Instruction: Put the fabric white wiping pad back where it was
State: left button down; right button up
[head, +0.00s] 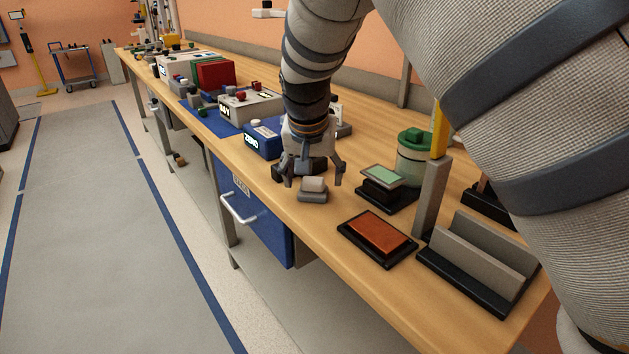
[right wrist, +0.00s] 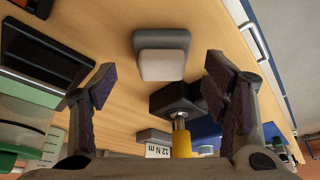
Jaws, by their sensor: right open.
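The wiping pad looks like a small off-white block on a grey backing (head: 313,185), lying on the wooden bench near its front edge. It also shows in the right wrist view, with its pale face (right wrist: 161,66) and grey part. My right gripper (head: 312,177) is open above and just behind the pad, fingers apart on either side in the picture. In the right wrist view the open fingers (right wrist: 160,88) are empty and the pad lies beyond them. I cannot tell that either finger touches it. My left gripper is not in view.
A black block with a metal shaft and yellow part (right wrist: 181,143) is close to the gripper. An orange pad in a black tray (head: 378,240), a green-topped black stand (head: 384,190), a grey slotted holder (head: 480,260) and a blue ZERO box (head: 262,141) stand around.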

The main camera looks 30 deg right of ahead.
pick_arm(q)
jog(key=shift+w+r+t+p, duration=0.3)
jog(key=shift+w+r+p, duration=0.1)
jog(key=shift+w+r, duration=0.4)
pick_arm(e)
jog(key=v, duration=0.9)
jog(key=shift+r, duration=0.3)
